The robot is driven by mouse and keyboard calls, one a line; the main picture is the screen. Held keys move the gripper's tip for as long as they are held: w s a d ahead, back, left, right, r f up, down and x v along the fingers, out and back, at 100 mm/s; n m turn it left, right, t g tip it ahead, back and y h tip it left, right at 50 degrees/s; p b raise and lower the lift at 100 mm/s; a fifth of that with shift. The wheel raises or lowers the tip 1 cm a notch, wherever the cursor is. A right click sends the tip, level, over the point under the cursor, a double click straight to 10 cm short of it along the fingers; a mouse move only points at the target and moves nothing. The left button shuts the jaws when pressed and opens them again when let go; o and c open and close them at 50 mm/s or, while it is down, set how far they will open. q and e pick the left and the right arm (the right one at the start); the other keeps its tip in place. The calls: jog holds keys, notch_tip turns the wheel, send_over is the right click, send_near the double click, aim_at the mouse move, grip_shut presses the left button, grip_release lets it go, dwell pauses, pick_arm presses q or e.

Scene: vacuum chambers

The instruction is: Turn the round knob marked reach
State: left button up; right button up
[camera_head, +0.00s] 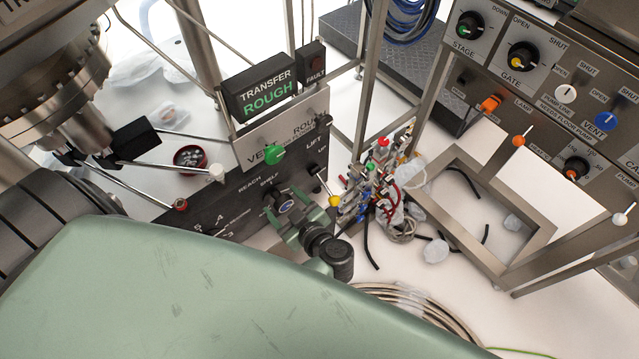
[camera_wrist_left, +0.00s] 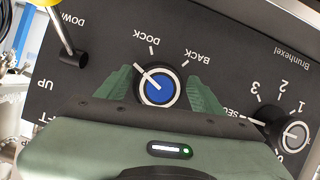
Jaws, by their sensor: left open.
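The round knob (camera_wrist_left: 157,87) is black with a blue cap and a white pointer line. In the left wrist view the pointer slants to the upper left, and the upside-down words DOCK and BACK stand by the marks around it. In the head view the knob (camera_head: 286,206) is on the dark panel, close to the words REACH and SHELF, and partly covered by the gripper. My left gripper (camera_wrist_left: 160,95) is open, with one green finger on each side of the knob. I cannot tell whether the fingers touch it. My right gripper is not in view.
A metal lever (camera_wrist_left: 62,32) and a numbered knob (camera_wrist_left: 292,134) flank the knob on the panel. A green button (camera_head: 274,154) is above. Coloured fittings with cables (camera_head: 375,185) stand just right of the gripper. Another control panel (camera_head: 540,90) is at the upper right.

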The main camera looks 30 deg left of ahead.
pick_arm(q)
jog(key=shift+w+a+f+m+g, duration=0.15)
jog(key=shift+m+g, duration=0.15)
jog(key=shift+m, duration=0.2)
jog(key=b+v, duration=0.1)
jog(key=v, duration=0.7)
jog(key=w+d+r+m+t+h, duration=0.25)
jog(key=w+r+t, duration=0.35)
jog(key=w+t, duration=0.3)
jog(key=w+d+f+m+t+h+b, duration=0.2)
jog(key=w+d+f+m+t+h, duration=0.15)
jog(key=d+m+h, duration=0.3)
jog(key=s+d+f+m+g+h+b, duration=0.1)
jog(key=s+f+m+g+h, duration=0.15)
jog(key=f, duration=0.65)
jog(key=s+d+f+m+g+h, duration=0.1)
jog(key=s+f+m+g+h, duration=0.15)
jog(key=f, duration=0.65)
jog(key=s+a+f+m+g+b, duration=0.1)
jog(key=s+f+g, duration=0.1)
jog(key=s+f, duration=0.4)
jog(key=s+a+f+m+g+b, duration=0.1)
jog(key=s+a+f+g, duration=0.1)
jog(key=s+f, duration=0.4)
jog(key=shift+f+g+h, duration=0.3)
jog(key=shift+f+g, duration=0.25)
jog(key=shift+f, duration=2.15)
